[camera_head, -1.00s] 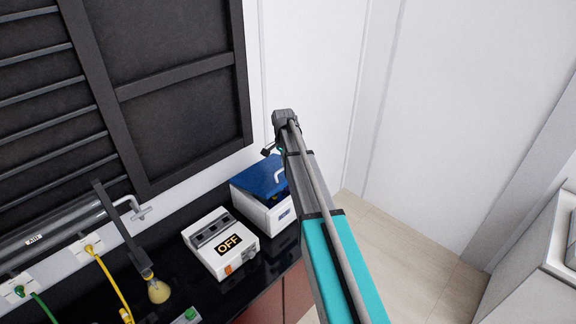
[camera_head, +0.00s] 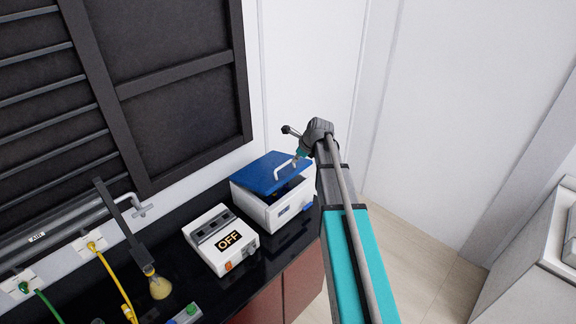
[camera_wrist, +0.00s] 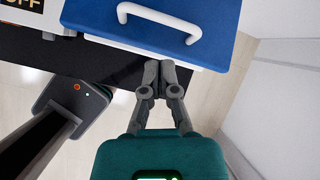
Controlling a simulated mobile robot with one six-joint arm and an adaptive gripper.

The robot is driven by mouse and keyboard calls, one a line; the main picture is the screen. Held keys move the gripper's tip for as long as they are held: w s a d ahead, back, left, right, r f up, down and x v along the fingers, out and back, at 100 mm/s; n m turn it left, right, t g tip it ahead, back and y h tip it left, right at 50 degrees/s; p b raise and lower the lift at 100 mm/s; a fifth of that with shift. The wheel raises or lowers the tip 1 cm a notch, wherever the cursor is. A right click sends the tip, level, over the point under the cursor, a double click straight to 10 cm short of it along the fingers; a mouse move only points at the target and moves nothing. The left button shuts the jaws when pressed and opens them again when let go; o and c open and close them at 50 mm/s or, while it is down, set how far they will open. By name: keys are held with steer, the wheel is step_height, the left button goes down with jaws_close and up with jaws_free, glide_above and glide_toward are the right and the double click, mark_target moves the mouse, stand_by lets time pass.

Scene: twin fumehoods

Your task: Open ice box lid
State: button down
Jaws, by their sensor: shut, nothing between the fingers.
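The ice box (camera_head: 262,211) is a white box with a blue lid (camera_head: 264,174) at the far end of the black bench. The lid is tilted up, with a dark gap below it at the right. A white handle (camera_head: 284,168) is on the lid; it also shows in the wrist view (camera_wrist: 160,20). My gripper (camera_head: 297,158) is close to the handle's right end in the head view, its fingers small and hard to make out. In the wrist view my gripper (camera_wrist: 159,72) is shut and empty, its tips by the lid's front edge, apart from the handle.
A white device marked OFF (camera_head: 222,240) stands left of the ice box. A flask (camera_head: 158,287) with yellow contents and yellow and green hoses are farther left. A dark framed panel (camera_head: 165,90) rises behind the bench. Open floor (camera_head: 405,255) lies right.

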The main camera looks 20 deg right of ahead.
mark_target(289, 173)
steer(key=m, duration=0.1)
steer(key=s+r+m+t, duration=0.1)
steer(key=m, duration=0.1)
steer(key=d+m, duration=0.1)
steer(key=shift+s+d+r+m+t, duration=0.1)
steer(key=shift+s+r+m+t, duration=0.1)
steer(key=shift+r+m+t, duration=0.15)
steer(key=shift+w+f, duration=0.1)
steer(key=shift+f, duration=0.05)
steer(key=b+x, duration=0.3)
steer(key=x, duration=0.1)
steer(key=b+x, duration=0.4)
steer(key=x, duration=0.1)
steer(key=shift+a+b, duration=0.25)
steer(key=shift+b, duration=0.05)
steer(key=shift+w+a+r+y, duration=0.2)
steer(key=shift+w+r+y, duration=0.1)
steer(key=shift+r, duration=0.25)
stand_by(1.0)
